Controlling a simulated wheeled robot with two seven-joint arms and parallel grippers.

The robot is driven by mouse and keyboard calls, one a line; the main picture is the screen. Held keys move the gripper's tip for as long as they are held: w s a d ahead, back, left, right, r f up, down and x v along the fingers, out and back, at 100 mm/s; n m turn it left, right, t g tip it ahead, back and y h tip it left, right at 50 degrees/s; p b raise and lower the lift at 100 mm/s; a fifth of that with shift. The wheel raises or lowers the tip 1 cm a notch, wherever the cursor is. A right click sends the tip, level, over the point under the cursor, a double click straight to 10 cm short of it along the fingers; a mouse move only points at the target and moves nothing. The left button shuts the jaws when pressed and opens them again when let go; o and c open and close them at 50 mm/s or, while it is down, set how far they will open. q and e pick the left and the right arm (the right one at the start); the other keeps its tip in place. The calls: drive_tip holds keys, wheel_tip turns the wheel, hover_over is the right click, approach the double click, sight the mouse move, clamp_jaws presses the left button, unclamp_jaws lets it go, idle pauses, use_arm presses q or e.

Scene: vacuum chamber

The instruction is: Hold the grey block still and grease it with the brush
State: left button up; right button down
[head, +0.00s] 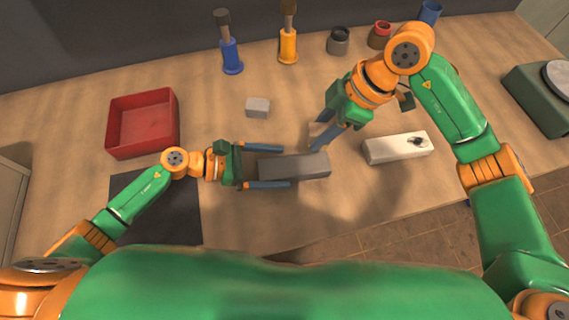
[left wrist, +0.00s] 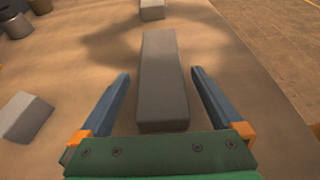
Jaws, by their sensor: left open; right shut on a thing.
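The long grey block (head: 300,168) lies flat at the middle of the table. My left gripper (head: 282,167) is open, its blue fingers one on each side of the block's left end with gaps. The left wrist view shows the block (left wrist: 163,80) between the spread fingers, touching neither. My right gripper (head: 318,137) points down just behind the block in the head view. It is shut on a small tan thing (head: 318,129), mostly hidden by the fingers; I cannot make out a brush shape. The right gripper does not show in the left wrist view.
A white block with a dark spot (head: 385,151) lies to the right. A small grey cube (head: 257,107) lies behind. A red tray (head: 112,130) and dark mat (head: 150,232) are left. Blue (head: 231,57) and orange (head: 288,45) upright items and several cups stand at the back.

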sight(281, 167)
use_arm(q)
drive_tip(key=shift+x, duration=1.5)
clamp_jaws()
